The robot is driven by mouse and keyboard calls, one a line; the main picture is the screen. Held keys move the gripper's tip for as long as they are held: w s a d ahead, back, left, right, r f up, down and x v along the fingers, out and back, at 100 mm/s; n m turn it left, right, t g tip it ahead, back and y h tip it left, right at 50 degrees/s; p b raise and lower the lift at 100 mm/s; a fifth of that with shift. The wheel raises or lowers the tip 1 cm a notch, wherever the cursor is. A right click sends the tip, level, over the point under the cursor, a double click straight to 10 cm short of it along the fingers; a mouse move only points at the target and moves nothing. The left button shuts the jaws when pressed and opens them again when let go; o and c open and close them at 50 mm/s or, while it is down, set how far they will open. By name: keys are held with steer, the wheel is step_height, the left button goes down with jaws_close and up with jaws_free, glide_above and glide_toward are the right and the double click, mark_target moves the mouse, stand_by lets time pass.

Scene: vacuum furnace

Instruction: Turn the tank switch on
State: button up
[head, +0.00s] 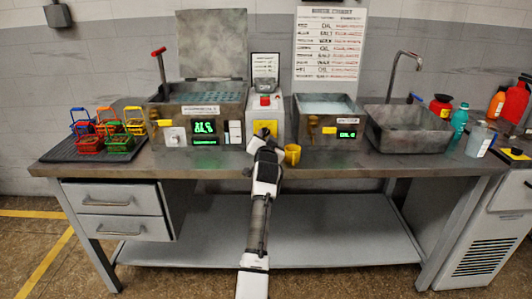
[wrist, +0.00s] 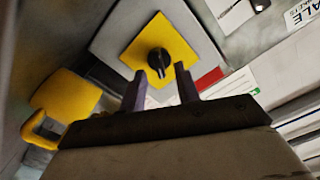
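A black rotary switch (wrist: 159,61) sits on a yellow plate (wrist: 137,46) on the front of a grey box. In the head view the yellow plate (head: 266,126) shows on the box between the two tanks, partly covered by my arm's end. I take this to be the tank switch; no label on it is readable. My gripper (wrist: 161,88) is open in the wrist view, its two fingers apart with nothing between them. The knob lies just beyond the fingertips, between them in the picture. In the head view my gripper (head: 265,139) is in front of the box.
A red button (head: 265,101) tops the box. Tanks with green displays flank it: left tank (head: 168,114), right tank (head: 315,112). Coloured baskets (head: 90,144) stand far left.

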steer(key=s+b, duration=0.2)
steer(key=s, duration=1)
